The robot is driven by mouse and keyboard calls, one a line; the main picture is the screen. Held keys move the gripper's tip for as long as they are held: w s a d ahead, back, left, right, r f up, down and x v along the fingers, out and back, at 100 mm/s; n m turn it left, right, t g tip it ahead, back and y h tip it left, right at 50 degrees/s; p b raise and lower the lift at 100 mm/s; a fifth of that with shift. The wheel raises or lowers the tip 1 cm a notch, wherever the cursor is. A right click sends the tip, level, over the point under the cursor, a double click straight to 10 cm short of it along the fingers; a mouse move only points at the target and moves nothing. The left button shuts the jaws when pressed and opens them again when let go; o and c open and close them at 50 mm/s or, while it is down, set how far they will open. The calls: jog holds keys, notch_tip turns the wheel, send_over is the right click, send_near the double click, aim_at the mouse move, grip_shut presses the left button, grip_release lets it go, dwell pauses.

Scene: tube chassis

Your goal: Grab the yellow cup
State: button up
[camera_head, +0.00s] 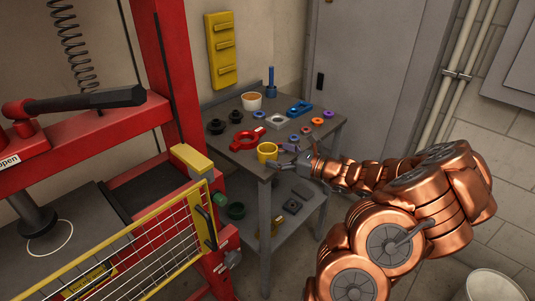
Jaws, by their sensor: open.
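The yellow cup (266,154) stands upright at the near corner of a small grey table (231,156). My copper arm reaches in from the right. My gripper (283,166) is at the cup's right side, at about table height, with its small dark fingers pointing left toward the cup. The fingers are open. They are tiny in this view, and I cannot tell whether they touch the cup or are around it.
Behind the cup are a red tool (249,138), a white cup (252,102), a blue part (299,108), dark knobs (215,126) and several coloured rings. A red press frame (168,70) with a yellow mesh guard (150,245) stands left. A lower shelf holds more parts.

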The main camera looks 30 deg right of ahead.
aim_at(267, 147)
jog(key=shift+r+x, duration=0.1)
jog(key=shift+x, duration=0.9)
jog(key=shift+r+x, duration=0.15)
jog(key=shift+x, duration=0.9)
jog(key=shift+d, duration=0.1)
jog(key=c, duration=1.6)
jog(key=shift+r, duration=0.15)
jog(key=shift+r, duration=0.3)
notch_tip(267, 147, up, 3)
jog(key=shift+f, duration=0.15)
jog(key=s+a, duration=0.1)
jog(key=s, duration=0.4)
jog(key=s+a+r+b, duration=0.1)
jog(key=s, duration=0.4)
jog(key=s+a, duration=0.1)
jog(key=s, duration=0.4)
jog(key=shift+s+a+r, duration=0.2)
jog(key=shift+s+a, duration=0.05)
jog(key=shift+a, duration=0.1)
